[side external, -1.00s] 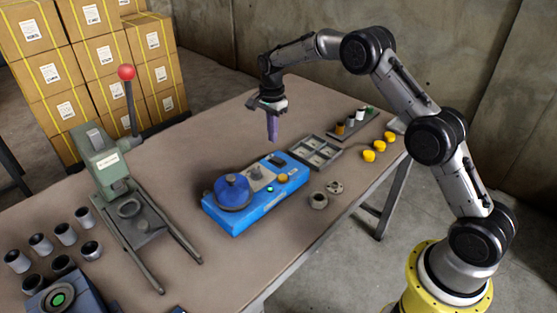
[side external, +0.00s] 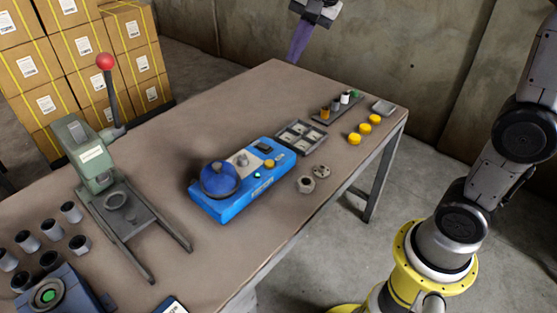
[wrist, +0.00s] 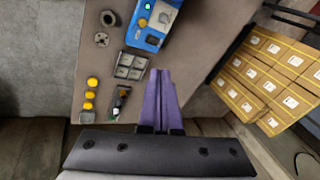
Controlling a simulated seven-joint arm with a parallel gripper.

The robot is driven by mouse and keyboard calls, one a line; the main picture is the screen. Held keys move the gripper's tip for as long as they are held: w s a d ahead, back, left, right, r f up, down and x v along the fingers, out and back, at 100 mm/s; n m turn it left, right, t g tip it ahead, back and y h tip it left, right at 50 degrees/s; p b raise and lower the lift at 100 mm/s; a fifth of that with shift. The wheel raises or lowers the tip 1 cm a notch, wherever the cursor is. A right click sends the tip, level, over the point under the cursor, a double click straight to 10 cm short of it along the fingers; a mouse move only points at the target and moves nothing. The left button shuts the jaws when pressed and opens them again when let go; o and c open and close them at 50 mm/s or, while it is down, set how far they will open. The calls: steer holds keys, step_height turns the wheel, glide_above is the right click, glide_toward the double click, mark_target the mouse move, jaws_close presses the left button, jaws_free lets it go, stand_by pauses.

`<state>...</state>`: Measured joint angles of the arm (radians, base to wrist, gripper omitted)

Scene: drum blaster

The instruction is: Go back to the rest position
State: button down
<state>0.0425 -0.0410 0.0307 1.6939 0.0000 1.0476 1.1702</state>
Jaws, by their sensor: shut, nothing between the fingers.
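My gripper (side external: 298,42) hangs high above the far end of the table (side external: 260,85), near the top edge of the side view. Its purple fingers point down and are shut with nothing between them. In the wrist view the closed fingers (wrist: 158,88) point toward the tabletop, and no object is held. Much of my arm between the wrist and the lower links is outside the side view.
Below stand a blue machine (side external: 235,190) with a round dome, a grey divided tray (side external: 300,136), a rack of small vials (side external: 337,108) and yellow caps (side external: 364,129). A green lever press (side external: 95,155) stands at left. Stacked boxes (side external: 90,60) are behind. The air around my gripper is clear.

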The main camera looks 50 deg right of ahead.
steer(key=s+a+f+n+t, duration=0.2)
steer(key=s+n, duration=0.6)
steer(key=s, duration=1.2)
steer(key=s+f+n+g, duration=0.1)
steer(key=s+f+n, duration=0.2)
steer(key=f+n, duration=0.2)
step_height(320, 180, down, 2)
steer(key=shift+s+d+f+n, duration=0.15)
steer(key=shift+s+n, duration=0.1)
steer(key=shift+n, duration=0.15)
